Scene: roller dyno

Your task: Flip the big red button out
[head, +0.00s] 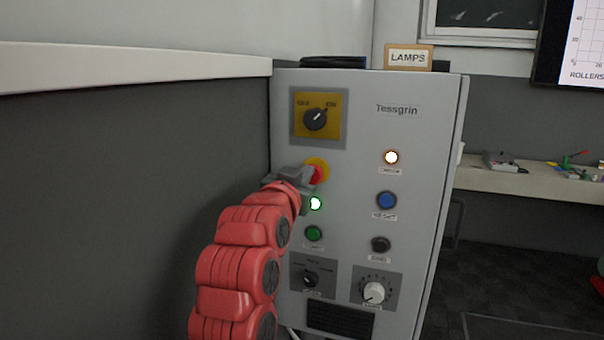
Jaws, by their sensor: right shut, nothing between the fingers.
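The big red button (320,174) sits on a yellow surround on the front of the grey control cabinet (430,135), below the rotary switch. Its left and lower parts are hidden behind my right gripper (308,174). My right gripper is shut and empty, with its tips at the button's left side. I cannot tell whether they touch it, or whether the button is in or out. My left gripper is not in view.
The cabinet also bears a black rotary switch (316,119) on a yellow plate, a lit white lamp (391,157), a blue button (386,200), a green button (314,233) and a white knob (374,292). A dark wall (110,190) stands close on the left. A bench (530,184) is at the right.

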